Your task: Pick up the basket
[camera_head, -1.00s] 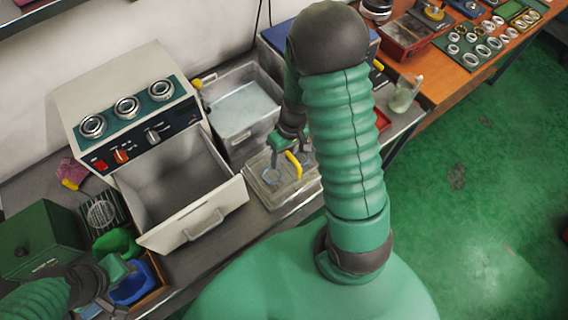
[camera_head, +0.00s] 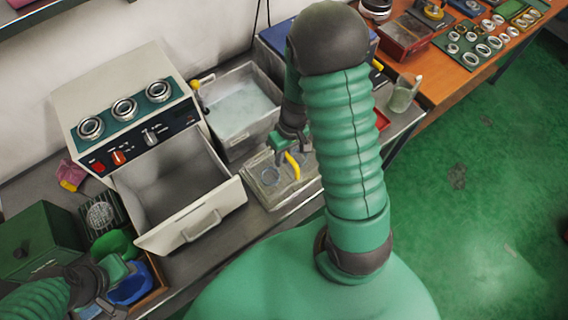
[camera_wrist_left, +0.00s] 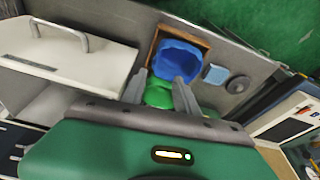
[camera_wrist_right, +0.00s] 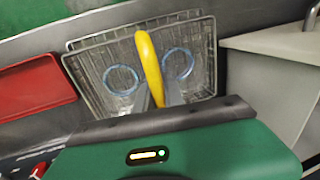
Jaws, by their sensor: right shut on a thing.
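The basket (camera_head: 262,195) is a wire mesh basket with a yellow handle on the counter side, right of the machine's open drawer. In the right wrist view the basket (camera_wrist_right: 95,75) shows two bluish rings (camera_wrist_right: 122,79) inside, one on each side of the handle. My right gripper (camera_wrist_right: 157,94) is shut on the yellow handle (camera_wrist_right: 149,60). In the head view my right gripper (camera_head: 289,150) is partly hidden by my own arm. My left gripper (camera_wrist_left: 161,92) is open and empty, above a green object (camera_wrist_left: 158,91) and a blue container (camera_wrist_left: 180,62).
The white machine with an open drawer (camera_head: 204,222) stands left of the basket. A grey tub of cloudy liquid (camera_head: 238,108) stands just behind it. A beaker (camera_head: 403,96) and a red tray (camera_wrist_right: 36,90) lie to the right. A green box (camera_head: 38,232) is at left.

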